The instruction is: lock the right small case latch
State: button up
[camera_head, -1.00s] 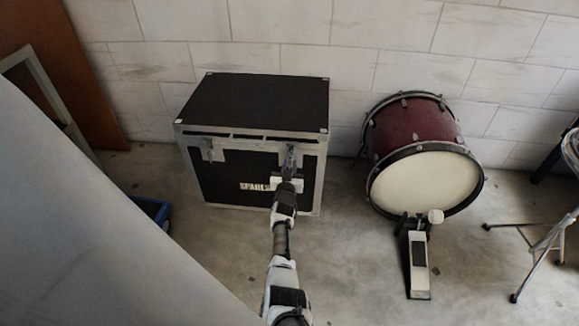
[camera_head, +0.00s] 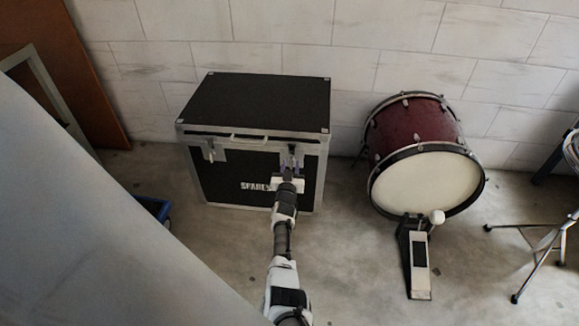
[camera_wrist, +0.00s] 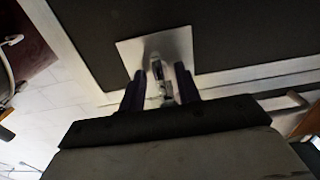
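The black case (camera_head: 255,105) with silver edging stands against the wall in the head view. Its right latch (camera_head: 292,150) is at the upper right of the front face, partly hidden by my gripper (camera_head: 290,168). In the wrist view, the latch plate (camera_wrist: 160,48) is a pale square on the dark case face, with a small metal lever (camera_wrist: 158,72) on it. My gripper (camera_wrist: 160,88) has its two purple fingers apart, one on each side of the lever, with gaps visible. I cannot tell whether either finger touches it. The left latch (camera_head: 212,150) is in the head view.
A red bass drum (camera_head: 412,140) with a pedal (camera_head: 420,262) stands right of the case. A metal stand (camera_head: 540,245) is at the far right. A blue bin (camera_head: 155,208) is left of the case. Floor between case and drum is clear.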

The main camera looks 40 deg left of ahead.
jog(key=p+v, duration=0.7)
jog(key=v, duration=0.6)
jog(key=shift+s, duration=0.4)
jog(key=shift+d, duration=0.1)
